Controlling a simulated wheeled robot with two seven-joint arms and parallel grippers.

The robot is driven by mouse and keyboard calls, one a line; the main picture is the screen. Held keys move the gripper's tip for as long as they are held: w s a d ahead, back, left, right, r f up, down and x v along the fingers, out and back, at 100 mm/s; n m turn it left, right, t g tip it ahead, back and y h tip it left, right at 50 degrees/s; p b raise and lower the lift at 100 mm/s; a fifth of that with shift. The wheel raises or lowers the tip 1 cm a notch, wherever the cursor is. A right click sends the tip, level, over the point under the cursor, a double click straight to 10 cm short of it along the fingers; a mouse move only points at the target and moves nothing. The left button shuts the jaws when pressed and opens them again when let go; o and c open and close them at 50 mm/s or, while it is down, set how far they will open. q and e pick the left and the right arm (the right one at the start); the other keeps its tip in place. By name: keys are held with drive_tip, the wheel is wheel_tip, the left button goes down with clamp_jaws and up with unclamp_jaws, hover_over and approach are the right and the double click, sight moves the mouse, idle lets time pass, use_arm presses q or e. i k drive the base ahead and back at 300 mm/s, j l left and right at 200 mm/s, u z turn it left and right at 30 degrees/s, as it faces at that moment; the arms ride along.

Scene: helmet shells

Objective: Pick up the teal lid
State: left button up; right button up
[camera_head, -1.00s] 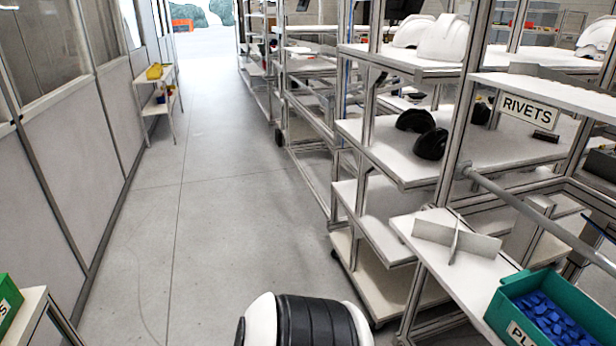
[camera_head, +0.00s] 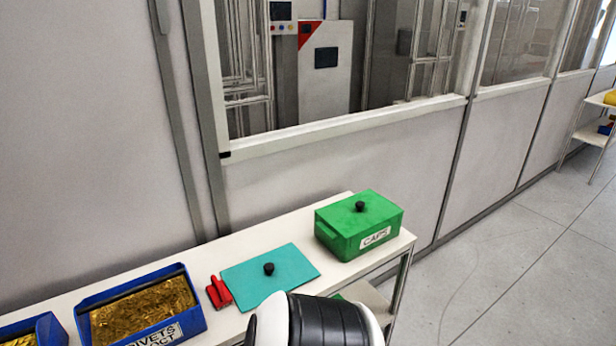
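The teal lid (camera_head: 257,281) lies flat on a white table (camera_head: 348,268) against the wall. It is a thin rectangular plate with a black round knob (camera_head: 268,269) near its middle. Neither of my grippers is in view.
A green box (camera_head: 337,239) labelled CAPS, with a green lid and black knob, stands right of the teal lid. A red object (camera_head: 219,292) lies close at its left. Blue bins (camera_head: 199,318) stand further left, one full of brass-coloured pieces. Open floor (camera_head: 490,270) lies right.

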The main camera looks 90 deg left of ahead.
sight(250, 282)
drive_tip(key=u, duration=3)
drive_tip(key=z, duration=4.4)
drive_tip(key=u, duration=4.4)
